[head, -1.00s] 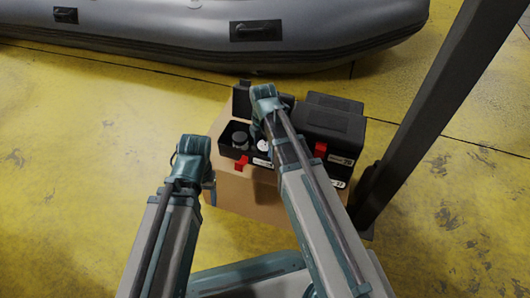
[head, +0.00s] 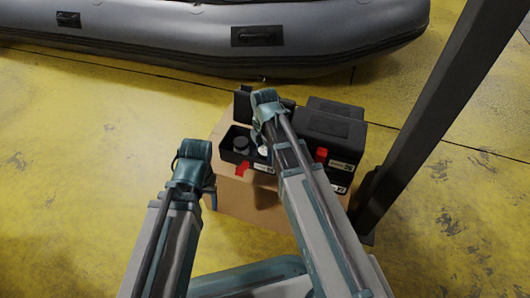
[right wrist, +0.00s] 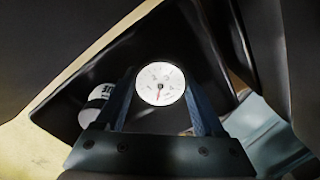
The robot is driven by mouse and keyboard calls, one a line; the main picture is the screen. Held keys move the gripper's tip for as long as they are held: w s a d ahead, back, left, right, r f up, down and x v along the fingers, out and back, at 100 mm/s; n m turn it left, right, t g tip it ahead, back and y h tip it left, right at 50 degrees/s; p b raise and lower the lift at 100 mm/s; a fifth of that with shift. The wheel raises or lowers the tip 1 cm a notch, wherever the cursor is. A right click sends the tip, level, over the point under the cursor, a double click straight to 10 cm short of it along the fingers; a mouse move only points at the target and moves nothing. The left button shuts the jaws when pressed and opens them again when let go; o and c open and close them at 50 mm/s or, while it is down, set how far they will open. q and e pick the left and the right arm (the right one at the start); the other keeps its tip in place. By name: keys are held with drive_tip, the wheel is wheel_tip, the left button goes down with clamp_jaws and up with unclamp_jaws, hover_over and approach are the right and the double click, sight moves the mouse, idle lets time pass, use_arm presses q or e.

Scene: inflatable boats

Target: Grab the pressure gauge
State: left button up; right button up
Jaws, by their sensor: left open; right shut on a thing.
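In the head view the gauge (head: 263,150) is partly hidden by my right arm. The open case (head: 231,155) has a red latch and its lid is up. My left gripper (head: 208,187) is open and empty, left of the case; its fingertips are mostly hidden.
The cases stand on a cardboard box (head: 248,203). A closed black case (head: 330,133) is on the right. A dark cylinder (head: 241,144) is in the open case. A dark post (head: 430,110) rises on the right. A grey inflatable boat (head: 180,32) lies behind. Yellow floor is clear at left.

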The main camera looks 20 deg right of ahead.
sight(264, 150)
wheel_tip(264, 150, up, 10)
drive_tip(key=p, duration=1)
drive_tip(key=shift+r, duration=0.1)
